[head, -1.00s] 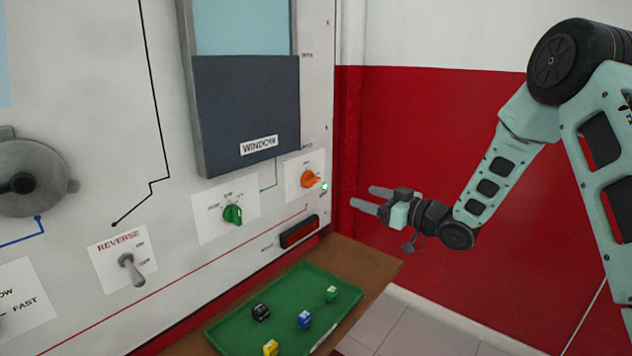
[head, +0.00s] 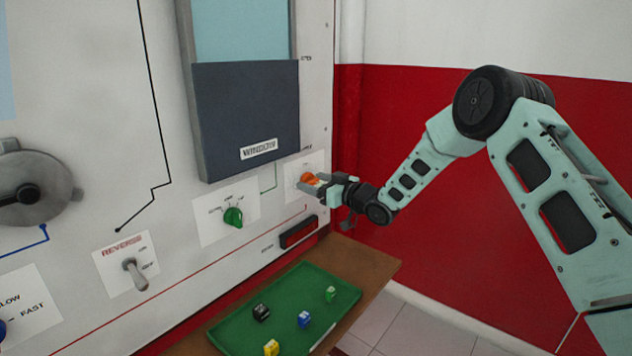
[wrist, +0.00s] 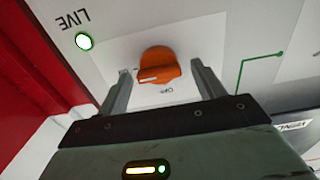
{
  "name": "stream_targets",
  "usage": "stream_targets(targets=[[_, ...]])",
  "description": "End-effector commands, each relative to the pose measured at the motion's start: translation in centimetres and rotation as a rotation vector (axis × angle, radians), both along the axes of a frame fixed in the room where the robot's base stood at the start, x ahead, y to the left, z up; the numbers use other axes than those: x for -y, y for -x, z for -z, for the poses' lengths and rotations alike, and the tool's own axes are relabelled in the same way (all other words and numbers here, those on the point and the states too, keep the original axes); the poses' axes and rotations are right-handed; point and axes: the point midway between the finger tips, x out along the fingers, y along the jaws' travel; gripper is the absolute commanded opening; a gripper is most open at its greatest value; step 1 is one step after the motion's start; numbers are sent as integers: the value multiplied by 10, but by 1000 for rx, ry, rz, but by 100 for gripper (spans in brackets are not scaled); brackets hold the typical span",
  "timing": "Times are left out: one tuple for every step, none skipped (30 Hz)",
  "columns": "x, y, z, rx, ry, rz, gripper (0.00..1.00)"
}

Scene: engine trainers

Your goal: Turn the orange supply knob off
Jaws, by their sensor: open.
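The orange supply knob (head: 309,179) sits on a white label plate at the right end of the panel. My gripper (head: 313,183) is at the knob, with its fingers partly covering it in the head view. In the wrist view the knob (wrist: 158,66) lies between the two open fingers of my gripper (wrist: 158,80), with a visible gap on each side. The knob carries a white pointer line towards its lower left there. The label "OFF" is below the knob in that view, and a lit "LIVE" lamp (wrist: 84,41) is at its upper left.
A green knob (head: 233,217) and a toggle switch marked REVERSE (head: 135,273) are left of it on the panel. The dark window panel (head: 246,115) is above. A green tray (head: 235,330) with several small blocks lies on a brown shelf below. A red wall is at right.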

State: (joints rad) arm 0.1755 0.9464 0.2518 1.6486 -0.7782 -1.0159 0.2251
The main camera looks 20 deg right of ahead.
Motion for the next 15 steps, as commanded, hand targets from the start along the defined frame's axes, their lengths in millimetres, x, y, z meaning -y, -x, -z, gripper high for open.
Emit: stream_targets(targets=[[-1, -1, 0, 1, -1, 0, 68], [-1, -2, 0, 1, -1, 0, 68], [-1, -2, 0, 1, -1, 1, 68], [-1, -2, 0, 1, 0, 1, 68], [-1, -2, 0, 1, -1, 1, 68], [-1, -2, 0, 1, -1, 1, 68], [-1, -2, 0, 1, 0, 1, 68], [-1, -2, 0, 1, 0, 1, 68], [-1, -2, 0, 1, 0, 1, 68], [-1, -2, 0, 1, 0, 1, 60], [-1, -2, 0, 1, 0, 1, 52], [-1, -2, 0, 1, 1, 1, 40], [-1, -2, 0, 1, 1, 1, 32], [-1, -2, 0, 1, 1, 1, 24], [-1, -2, 0, 1, 1, 0, 23]])
